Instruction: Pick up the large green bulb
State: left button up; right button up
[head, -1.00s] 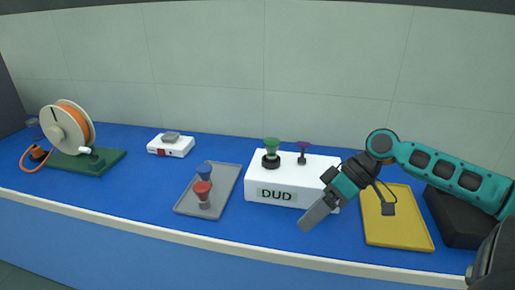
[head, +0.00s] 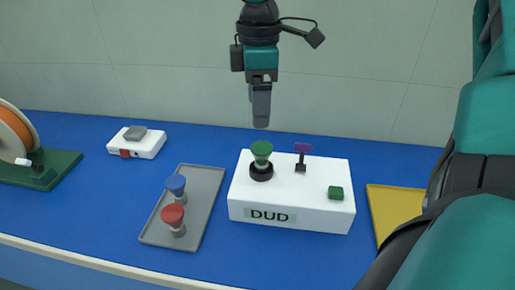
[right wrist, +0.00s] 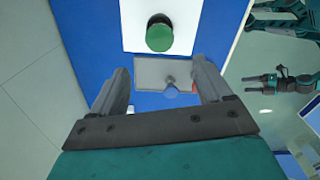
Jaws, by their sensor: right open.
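The large green bulb (head: 262,149) has a flared green top and sits upright in a black round socket on the white box (head: 290,218) marked DUD. It also shows from above in the right wrist view (right wrist: 159,36). My right gripper (head: 261,120) points down, above and behind the bulb in the head view, apart from it. In the right wrist view its two fingers (right wrist: 160,68) are spread with nothing held, and the bulb lies beyond their tips.
A grey tray (head: 208,190) holds a blue bulb (head: 176,185) and a red bulb (head: 173,215). A yellow tray (head: 385,205) is partly hidden by my arm.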

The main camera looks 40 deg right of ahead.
aim_at(261, 146)
notch_tip(261, 146, down, 6)
jog(key=shift+s+f+b, duration=0.1)
jog(key=shift+f+b, duration=0.15)
jog(key=shift+b, duration=0.35)
jog(key=shift+s+d+f+b, duration=0.1)
jog(key=shift+f+b, duration=0.1)
jog(key=shift+f, duration=1.4)
jog(key=shift+d+f+b, duration=0.1)
jog(key=shift+f+b, duration=0.05)
jog(key=shift+f, duration=1.4)
jog(key=c, duration=1.1)
jog(key=shift+r, duration=0.15)
